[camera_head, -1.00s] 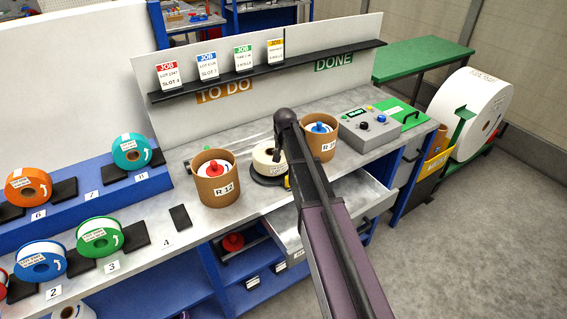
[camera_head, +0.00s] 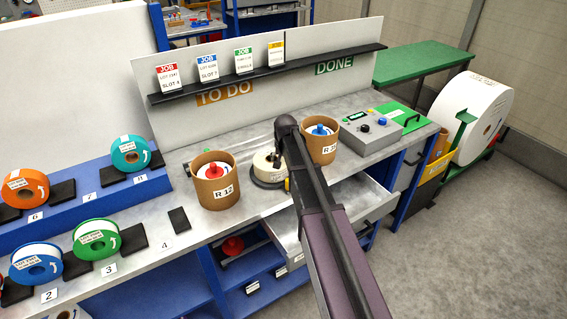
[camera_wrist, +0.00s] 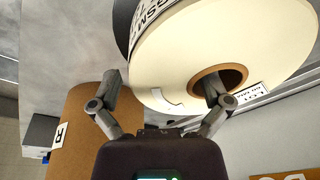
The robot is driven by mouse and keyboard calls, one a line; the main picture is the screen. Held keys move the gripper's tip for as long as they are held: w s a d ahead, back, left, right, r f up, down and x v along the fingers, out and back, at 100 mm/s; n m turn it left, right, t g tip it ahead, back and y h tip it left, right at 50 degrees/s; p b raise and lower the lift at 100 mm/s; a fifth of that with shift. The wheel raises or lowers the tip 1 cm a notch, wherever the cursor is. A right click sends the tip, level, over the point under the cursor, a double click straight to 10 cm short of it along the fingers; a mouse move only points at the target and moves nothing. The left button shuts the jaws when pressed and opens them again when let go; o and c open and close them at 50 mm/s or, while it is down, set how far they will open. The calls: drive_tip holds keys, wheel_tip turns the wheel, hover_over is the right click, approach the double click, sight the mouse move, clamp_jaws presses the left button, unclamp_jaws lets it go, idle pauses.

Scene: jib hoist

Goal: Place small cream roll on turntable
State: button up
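The small cream roll (camera_head: 265,163) lies flat on the dark turntable (camera_head: 268,183) on the bench, between two brown tubs. In the wrist view the roll (camera_wrist: 190,45) fills the upper right, with its brown core hole facing me and printed text on its side. My gripper (camera_wrist: 163,85) is open across the roll's wall. One finger reaches into the core hole and the other stands outside the rim, with a small gap seeming to show there. A dark edge of the turntable (camera_wrist: 122,30) shows behind the roll. In the head view my arm partly hides the roll and turntable.
Tub R 12 (camera_head: 214,192) stands close left of the turntable, another brown tub (camera_head: 320,150) close right. A grey control box (camera_head: 370,132) is farther right. An open drawer (camera_head: 350,200) juts out in front. Coloured rolls (camera_head: 97,238) stand at the left.

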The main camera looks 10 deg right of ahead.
drive_tip(key=shift+r, duration=0.1)
idle(0.3)
wheel_tip(320, 180, up, 12)
drive_tip(key=s+p, duration=0.2)
drive_tip(key=p, duration=1)
drive_tip(key=shift+s, duration=0.15)
drive_tip(key=shift+a, duration=0.1)
idle(0.5)
drive_tip(key=s+a+n+g, duration=0.1)
drive_tip(key=s+a+n, duration=0.1)
drive_tip(key=s, duration=1)
drive_tip(key=s+a+n+g, duration=0.1)
drive_tip(key=s+a+n, duration=0.1)
drive_tip(key=s, duration=1)
drive_tip(key=shift+s+f+n, duration=0.35)
drive_tip(key=shift+s+n, duration=0.05)
drive_tip(key=shift+n, duration=0.3)
drive_tip(key=shift+d, duration=0.1)
